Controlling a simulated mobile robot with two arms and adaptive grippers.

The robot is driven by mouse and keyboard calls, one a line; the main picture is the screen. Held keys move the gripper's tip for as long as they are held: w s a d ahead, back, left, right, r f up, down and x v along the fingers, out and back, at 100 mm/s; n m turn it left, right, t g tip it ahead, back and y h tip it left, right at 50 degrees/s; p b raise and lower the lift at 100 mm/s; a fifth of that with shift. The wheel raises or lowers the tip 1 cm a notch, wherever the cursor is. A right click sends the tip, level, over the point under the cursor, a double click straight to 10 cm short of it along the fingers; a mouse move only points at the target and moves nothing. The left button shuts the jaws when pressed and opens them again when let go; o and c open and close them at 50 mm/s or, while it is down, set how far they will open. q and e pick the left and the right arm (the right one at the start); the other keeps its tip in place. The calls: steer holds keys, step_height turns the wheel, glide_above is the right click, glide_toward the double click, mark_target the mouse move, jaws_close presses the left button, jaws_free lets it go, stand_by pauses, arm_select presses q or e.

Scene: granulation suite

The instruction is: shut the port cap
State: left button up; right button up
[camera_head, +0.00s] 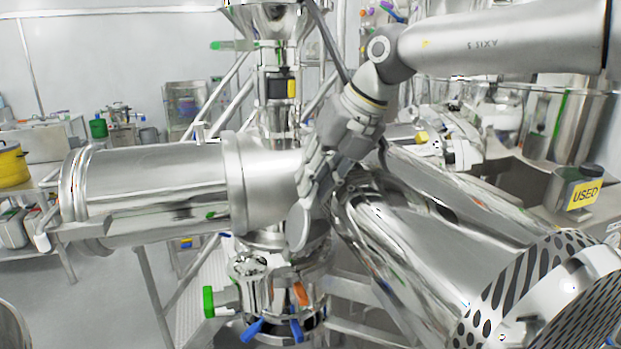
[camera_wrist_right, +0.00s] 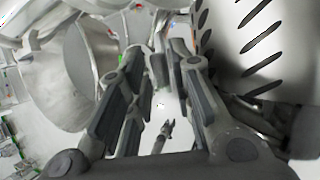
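My right gripper (camera_head: 318,172) reaches down from the upper right to the middle of the steel machine in the head view. In the right wrist view its fingers (camera_wrist_right: 161,58) stand apart with a gap between them, and I see nothing clearly clasped. A grey round disc (camera_head: 301,228), which looks like the port cap, hangs tilted just below the fingers. A grey disc (camera_wrist_right: 92,62), probably the same cap, shows left of the fingers in the wrist view. Whether the fingers touch it I cannot tell. The port opening is not clearly visible. My left gripper is not in view.
A horizontal steel cylinder (camera_head: 155,182) lies left of the gripper. A large steel drum with a slotted end (camera_head: 540,285) fills the lower right. Blue and green valve handles (camera_head: 208,302) sit below. A container labelled USED (camera_head: 580,190) stands at right.

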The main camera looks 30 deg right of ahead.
steer(key=shift+x, duration=1.15)
jaws_close()
